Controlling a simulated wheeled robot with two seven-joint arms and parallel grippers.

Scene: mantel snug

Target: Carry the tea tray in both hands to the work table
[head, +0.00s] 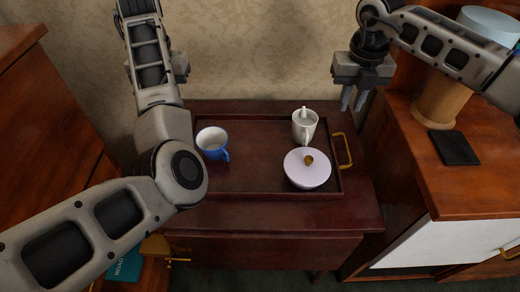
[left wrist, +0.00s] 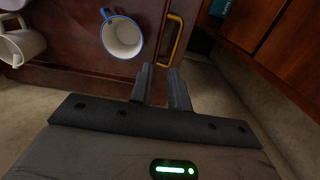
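The dark wooden tea tray (head: 250,186) lies on a dark red-brown cabinet (head: 270,215). It bears a blue mug (head: 212,142), a white mug (head: 304,125) and a white lidded pot (head: 307,169) with a brown knob. Its right brass handle (head: 343,150) shows in the head view; my left arm hides the left end. My right gripper (head: 352,98) is open and empty, above and behind the right handle. In the left wrist view, my left gripper (left wrist: 160,84) is open and empty, its fingertips apart from and just short of the tray's left brass handle (left wrist: 172,40).
At right, a wooden cabinet (head: 460,188) bears a black square (head: 456,147) and a tan round vessel (head: 438,103). Wooden furniture (head: 45,110) stands at left. A teal book (head: 125,266) lies low at left. A patterned wall (head: 260,50) closes the back.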

